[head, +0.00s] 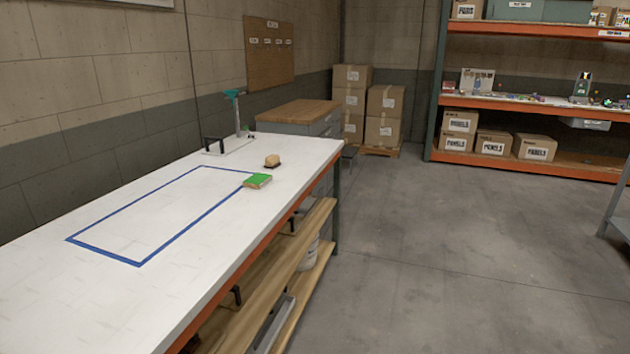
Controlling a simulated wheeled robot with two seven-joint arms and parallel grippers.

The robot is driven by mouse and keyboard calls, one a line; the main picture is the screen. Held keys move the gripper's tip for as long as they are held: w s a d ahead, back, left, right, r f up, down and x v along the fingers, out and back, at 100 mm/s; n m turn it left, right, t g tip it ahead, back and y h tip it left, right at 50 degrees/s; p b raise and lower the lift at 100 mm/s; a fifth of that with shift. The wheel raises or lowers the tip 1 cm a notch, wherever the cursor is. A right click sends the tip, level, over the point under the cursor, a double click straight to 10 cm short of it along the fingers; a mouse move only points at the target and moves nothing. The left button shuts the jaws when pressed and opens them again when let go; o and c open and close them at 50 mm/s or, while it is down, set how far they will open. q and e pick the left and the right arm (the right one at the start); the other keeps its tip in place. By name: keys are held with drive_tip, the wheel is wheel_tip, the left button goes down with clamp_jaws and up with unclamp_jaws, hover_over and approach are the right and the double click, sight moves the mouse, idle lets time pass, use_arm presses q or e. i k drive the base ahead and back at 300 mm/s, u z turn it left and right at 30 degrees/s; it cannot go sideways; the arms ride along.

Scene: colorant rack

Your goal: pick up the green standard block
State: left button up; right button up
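A flat block with a green top and a tan side (257,181) lies on the white workbench (60,295). It sits near the bench's right edge, at the right side of the blue taped rectangle (187,225). No gripper is near it. Neither of my grippers shows in the head view.
A small tan block on a dark base (272,160) sits behind the green one. A teal-topped stand (237,112) is at the bench's far end. Cardboard boxes (384,118) and an orange-beamed shelf rack (540,98) stand beyond. The grey floor (470,265) right of the bench is clear.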

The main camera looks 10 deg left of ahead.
sight(257, 180)
drive_tip(key=z, duration=0.3)
drive_tip(key=i, duration=3.4)
drive_tip(key=u, duration=2.7)
